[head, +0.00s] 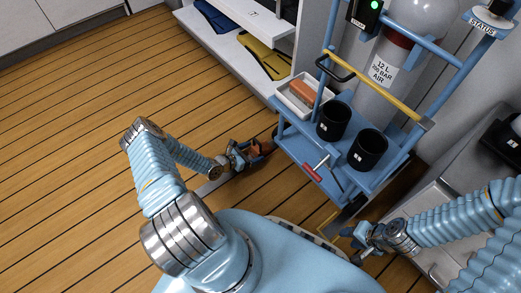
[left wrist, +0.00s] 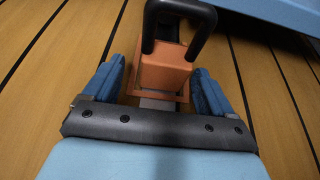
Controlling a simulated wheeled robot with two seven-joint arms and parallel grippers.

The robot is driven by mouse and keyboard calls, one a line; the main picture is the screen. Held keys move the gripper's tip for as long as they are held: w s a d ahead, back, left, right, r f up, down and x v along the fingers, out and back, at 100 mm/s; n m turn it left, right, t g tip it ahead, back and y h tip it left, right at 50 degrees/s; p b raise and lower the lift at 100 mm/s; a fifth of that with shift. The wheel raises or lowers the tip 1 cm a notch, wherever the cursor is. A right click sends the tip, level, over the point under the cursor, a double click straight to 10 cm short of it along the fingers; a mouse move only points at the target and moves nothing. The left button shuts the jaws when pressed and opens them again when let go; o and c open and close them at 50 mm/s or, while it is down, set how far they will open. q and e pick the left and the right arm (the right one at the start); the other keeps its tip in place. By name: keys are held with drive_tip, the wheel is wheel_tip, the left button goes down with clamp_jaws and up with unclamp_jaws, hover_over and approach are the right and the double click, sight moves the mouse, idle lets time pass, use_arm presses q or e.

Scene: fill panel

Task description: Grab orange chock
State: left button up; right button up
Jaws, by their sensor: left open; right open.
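The orange chock (head: 257,148) is low by the floor at the cart's left side, partly hidden by my left gripper in the head view. In the left wrist view the orange chock (left wrist: 166,72) has a black loop handle (left wrist: 180,12) and lies between the two blue fingers. My left gripper (head: 240,155) is open, with a finger on each side of the chock; a gap shows beside it. My right gripper (head: 358,240) is open and empty near the cart's lower right, away from the chock.
The blue cart (head: 300,150) carries two black cups (head: 333,120), a white tray (head: 290,101) with an orange block (head: 303,92), and a gas cylinder (head: 385,65). A white shelf (head: 225,45) holds blue and yellow fins. Wooden floor (head: 80,130) on the left is clear.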

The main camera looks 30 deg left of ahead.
sight(270, 146)
use_arm(q)
drive_tip(key=x, duration=0.3)
drive_tip(key=b+x, duration=0.1)
drive_tip(key=shift+w+d+r, duration=0.15)
drive_tip(key=shift+w+d, duration=0.1)
drive_tip(key=shift+d, duration=0.1)
drive_tip(key=shift+r, duration=0.1)
drive_tip(key=c, duration=1.3)
